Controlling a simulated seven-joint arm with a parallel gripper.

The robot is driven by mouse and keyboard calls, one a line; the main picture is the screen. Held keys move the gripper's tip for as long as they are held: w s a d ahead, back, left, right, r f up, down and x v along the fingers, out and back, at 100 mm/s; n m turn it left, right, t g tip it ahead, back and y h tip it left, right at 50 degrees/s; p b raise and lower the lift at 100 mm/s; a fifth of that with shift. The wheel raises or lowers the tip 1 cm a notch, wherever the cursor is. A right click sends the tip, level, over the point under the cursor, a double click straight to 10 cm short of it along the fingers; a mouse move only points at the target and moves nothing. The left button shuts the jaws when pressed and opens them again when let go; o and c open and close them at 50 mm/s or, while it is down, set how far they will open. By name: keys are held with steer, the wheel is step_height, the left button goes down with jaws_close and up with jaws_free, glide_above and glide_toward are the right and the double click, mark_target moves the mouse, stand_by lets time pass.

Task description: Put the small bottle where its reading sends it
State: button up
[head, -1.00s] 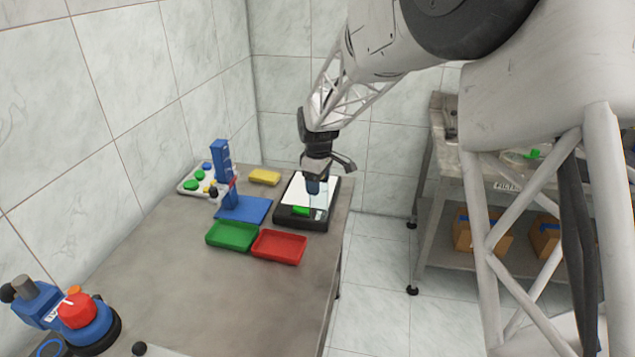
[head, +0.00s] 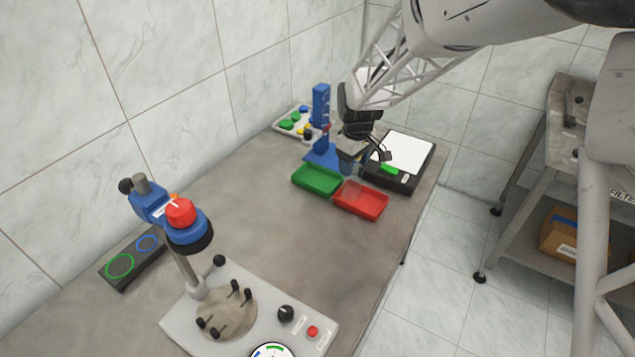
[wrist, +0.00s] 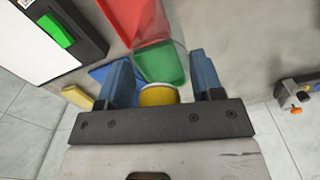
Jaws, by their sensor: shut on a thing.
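My gripper (head: 350,164) is shut on the small bottle, left of the scale and near the back edges of the two trays. The scale (head: 408,152) has a bare white plate and a lit green display (head: 389,169), whose reading is too small to make out. The green tray (head: 317,180) and the red tray (head: 361,199) stand side by side and look empty.
A blue stand (head: 321,120) rises just left of my gripper. A machine with a red knob (head: 181,212) and a ringed black pad (head: 133,258) stand in the foreground. The mid-table is clear.

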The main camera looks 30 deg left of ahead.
steer(key=s+a+f, duration=0.1)
steer(key=s+a, duration=0.3)
steer(key=s, duration=0.2)
steer(key=shift+f, duration=0.1)
steer(key=w+a+f, duration=0.1)
steer(key=w+a, duration=1)
steer(key=shift+w+f, duration=0.25)
steer(key=shift+w, duration=0.1)
stand_by(0.4)
steer(key=shift+f, duration=1.9)
